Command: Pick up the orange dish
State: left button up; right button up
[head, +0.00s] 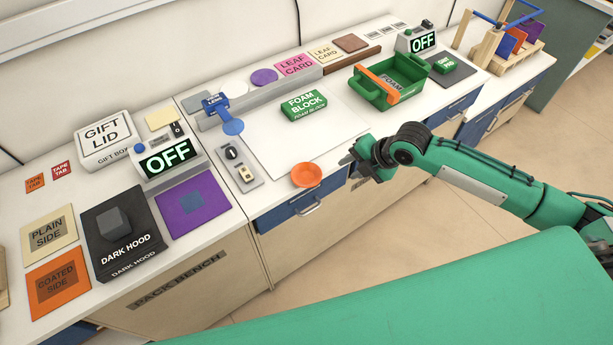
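The orange dish (306,175) is a small round shallow bowl. It sits upright on the white bench top close to the front edge, above a blue drawer. My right gripper (347,160) is to the right of the dish, apart from it, near the bench's front edge. Its dark fingers are small and seen at an angle, so I cannot tell whether they are open or shut. Nothing shows between them. My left gripper is not in view.
A switch panel (238,164) lies left of the dish. Behind are a pale sheet (290,138) and a green foam block (304,105). A green foam carrier (377,95) with an orange handle stands back right. A drawer handle (309,207) juts out below the dish.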

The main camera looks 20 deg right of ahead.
jog(key=p, duration=0.3)
send_near(319, 179)
jog(key=x, duration=0.4)
jog(key=shift+n, duration=0.4)
jog(key=p+x, duration=0.2)
jog(key=x, duration=0.2)
jog(key=shift+w+a, duration=0.1)
jog(key=shift+w+a+f, duration=0.1)
jog(key=shift+w+f, duration=0.05)
jog(key=shift+f, duration=0.25)
grip_shut()
